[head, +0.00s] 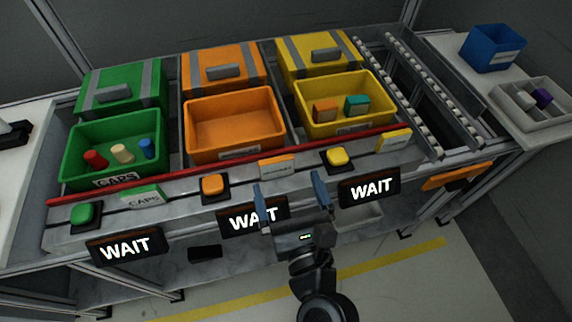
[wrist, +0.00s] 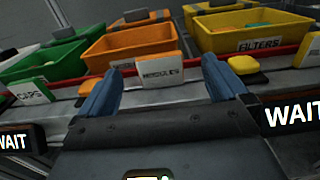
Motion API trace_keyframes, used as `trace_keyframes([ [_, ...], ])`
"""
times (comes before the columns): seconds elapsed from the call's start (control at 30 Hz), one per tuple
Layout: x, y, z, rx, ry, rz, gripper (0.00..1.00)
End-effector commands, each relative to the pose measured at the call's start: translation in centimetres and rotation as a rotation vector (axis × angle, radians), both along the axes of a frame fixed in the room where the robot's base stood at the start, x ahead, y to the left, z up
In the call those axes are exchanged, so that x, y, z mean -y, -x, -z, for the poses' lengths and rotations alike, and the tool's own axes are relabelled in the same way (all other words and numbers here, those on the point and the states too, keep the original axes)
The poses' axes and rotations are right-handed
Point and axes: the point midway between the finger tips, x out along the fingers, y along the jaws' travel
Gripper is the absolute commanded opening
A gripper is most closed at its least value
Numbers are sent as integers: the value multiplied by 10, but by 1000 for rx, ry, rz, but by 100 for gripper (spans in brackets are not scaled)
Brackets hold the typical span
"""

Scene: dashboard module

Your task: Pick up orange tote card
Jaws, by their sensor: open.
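The orange tote card is a white card with an orange top edge (head: 277,167), standing on the grey ledge in front of the orange tote (head: 235,122). In the wrist view the card (wrist: 159,72) reads "MODULES" and shows between and beyond my fingertips. My gripper (head: 289,190) is open and empty, its two blue fingers pointing toward the card. The fingers also frame the card in the wrist view (wrist: 157,85). I cannot tell exactly how far the fingertips are from it. The orange tote looks empty.
An orange button (head: 212,186) and a yellow button (head: 338,157) flank the card. A red rail (head: 180,170) runs behind it. WAIT displays (head: 374,190) hang below the ledge. Green (head: 118,150) and yellow (head: 345,106) totes hold small items.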

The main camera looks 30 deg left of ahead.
Motion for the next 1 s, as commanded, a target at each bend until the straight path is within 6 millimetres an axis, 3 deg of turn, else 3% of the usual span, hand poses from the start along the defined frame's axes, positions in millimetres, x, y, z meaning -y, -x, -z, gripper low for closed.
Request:
trace_keyframes([
  [0.6,-57,-43,9,-6,-9,-4,100],
  [0.93,-62,-48,10,-7,-9,-3,100],
  [1.0,-62,-48,10,-7,-9,-3,94],
])
